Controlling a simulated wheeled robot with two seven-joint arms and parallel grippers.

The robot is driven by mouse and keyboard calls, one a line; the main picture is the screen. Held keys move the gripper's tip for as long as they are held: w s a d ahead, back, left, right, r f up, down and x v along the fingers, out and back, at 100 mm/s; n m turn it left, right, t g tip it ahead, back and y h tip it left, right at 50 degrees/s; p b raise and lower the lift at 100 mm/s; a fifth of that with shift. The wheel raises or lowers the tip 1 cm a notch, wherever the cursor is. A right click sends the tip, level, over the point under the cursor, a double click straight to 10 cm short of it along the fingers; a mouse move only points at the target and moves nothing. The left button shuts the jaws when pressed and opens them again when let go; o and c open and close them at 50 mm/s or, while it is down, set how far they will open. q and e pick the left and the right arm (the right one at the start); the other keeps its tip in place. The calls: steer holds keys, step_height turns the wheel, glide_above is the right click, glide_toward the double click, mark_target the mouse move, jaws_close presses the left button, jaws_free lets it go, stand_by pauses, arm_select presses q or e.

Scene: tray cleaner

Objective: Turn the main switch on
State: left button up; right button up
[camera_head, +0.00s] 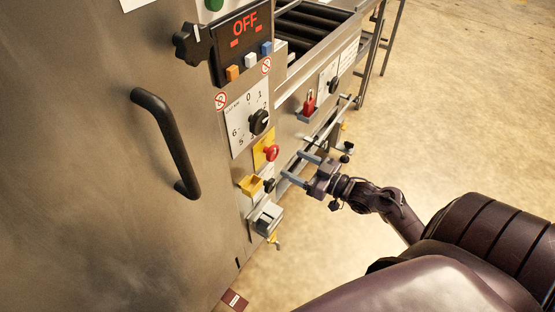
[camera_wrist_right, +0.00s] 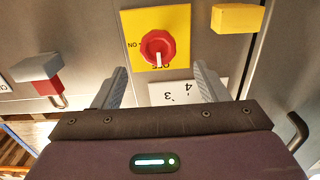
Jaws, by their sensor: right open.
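The main switch is a red round knob (camera_head: 272,152) on a yellow plate (camera_head: 259,158), on the steel machine's side. In the right wrist view the red knob (camera_wrist_right: 157,47) sits ahead of the fingers on the yellow plate (camera_wrist_right: 180,20). Its white pointer points down in that view, toward partly hidden lettering; another label is at its left. My right gripper (camera_head: 293,165) is open and empty, its two fingers pointing at the panel beside the knob. In the wrist view the spread fingers (camera_wrist_right: 158,78) lie either side of the knob, apparently short of it. My left gripper is not seen.
A display (camera_head: 243,35) reads OFF in red. A black dial (camera_head: 259,121) on a white plate is above the switch. A yellow block (camera_head: 250,185) and a grey box (camera_head: 267,217) are below. A black door handle (camera_head: 165,143) sticks out at left. The floor at right is clear.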

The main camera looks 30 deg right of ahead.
mark_target(275, 153)
steer(key=x, duration=0.5)
steer(key=shift+w+a+r, duration=0.1)
steer(key=shift+w+r, duration=0.1)
steer(key=shift+w, duration=0.1)
steer(key=shift+w+a+f, duration=0.1)
steer(key=shift+w+a, duration=0.1)
steer(key=shift+w, duration=0.5)
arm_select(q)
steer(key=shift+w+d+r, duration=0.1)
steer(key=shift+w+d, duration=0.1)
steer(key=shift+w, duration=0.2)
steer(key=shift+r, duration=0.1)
arm_select(e)
steer(key=c, duration=1)
steer(key=shift+o, duration=0.2)
